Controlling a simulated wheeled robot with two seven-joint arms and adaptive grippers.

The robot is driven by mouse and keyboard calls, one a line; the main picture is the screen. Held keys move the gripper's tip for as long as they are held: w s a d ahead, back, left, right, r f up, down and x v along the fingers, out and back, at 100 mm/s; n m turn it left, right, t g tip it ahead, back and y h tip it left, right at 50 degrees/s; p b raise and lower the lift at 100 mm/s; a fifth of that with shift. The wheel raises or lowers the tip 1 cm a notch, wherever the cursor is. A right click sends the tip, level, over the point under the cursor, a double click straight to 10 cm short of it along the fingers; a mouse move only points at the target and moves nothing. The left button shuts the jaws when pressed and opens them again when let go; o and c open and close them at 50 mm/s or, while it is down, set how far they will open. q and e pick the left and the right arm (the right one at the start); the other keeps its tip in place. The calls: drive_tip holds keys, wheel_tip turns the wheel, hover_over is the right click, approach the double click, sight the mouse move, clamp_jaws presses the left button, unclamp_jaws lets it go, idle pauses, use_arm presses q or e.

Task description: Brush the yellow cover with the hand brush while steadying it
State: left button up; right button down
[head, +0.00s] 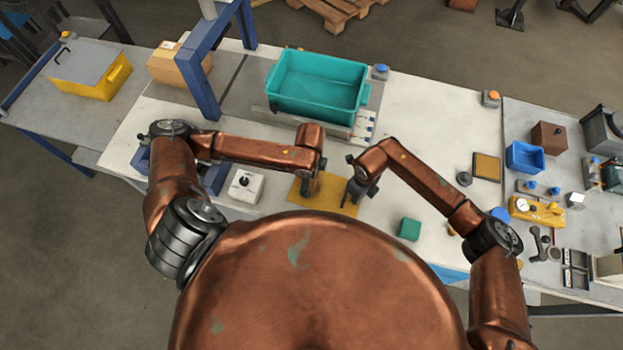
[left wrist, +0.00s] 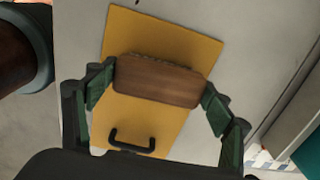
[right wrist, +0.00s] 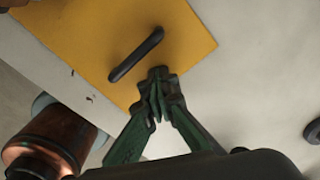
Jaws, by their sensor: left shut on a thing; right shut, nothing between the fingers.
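The yellow cover (head: 338,196) lies flat on the white table; it also shows in the left wrist view (left wrist: 195,44) and the right wrist view (right wrist: 80,38). A black handle (left wrist: 131,142) stands on it, also seen in the right wrist view (right wrist: 137,55). My left gripper (left wrist: 158,88) is shut on the hand brush (left wrist: 158,80), a brown wooden block held over the cover. The brush's underside is mostly hidden, so I cannot tell whether it touches. My right gripper (right wrist: 158,80) is shut and empty, its tips beside one end of the handle; contact is unclear.
A teal bin (head: 318,86) stands behind the cover. A white box with a black knob (head: 246,186) is to its left, and a green block (head: 409,229) to its right. A blue frame post (head: 200,85) rises at the left. The white table right of the bin is largely clear.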

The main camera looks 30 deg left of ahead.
use_arm(q)
drive_tip(key=shift+r, duration=2.95)
use_arm(e)
drive_tip(key=shift+s+f, duration=0.15)
drive_tip(key=shift+f, duration=0.05)
use_arm(q)
drive_tip(key=shift+w+a+r+p, duration=0.1)
drive_tip(key=shift+r+p, duration=0.35)
drive_tip(key=shift+p, duration=0.05)
use_arm(e)
drive_tip(key=shift+a+r, duration=0.1)
drive_tip(key=shift+r, duration=0.75)
use_arm(q)
drive_tip(key=shift+r+p, duration=1.15)
drive_tip(key=shift+r, duration=0.05)
use_arm(e)
drive_tip(key=shift+r, duration=2.35)
drive_tip(key=shift+w, duration=0.2)
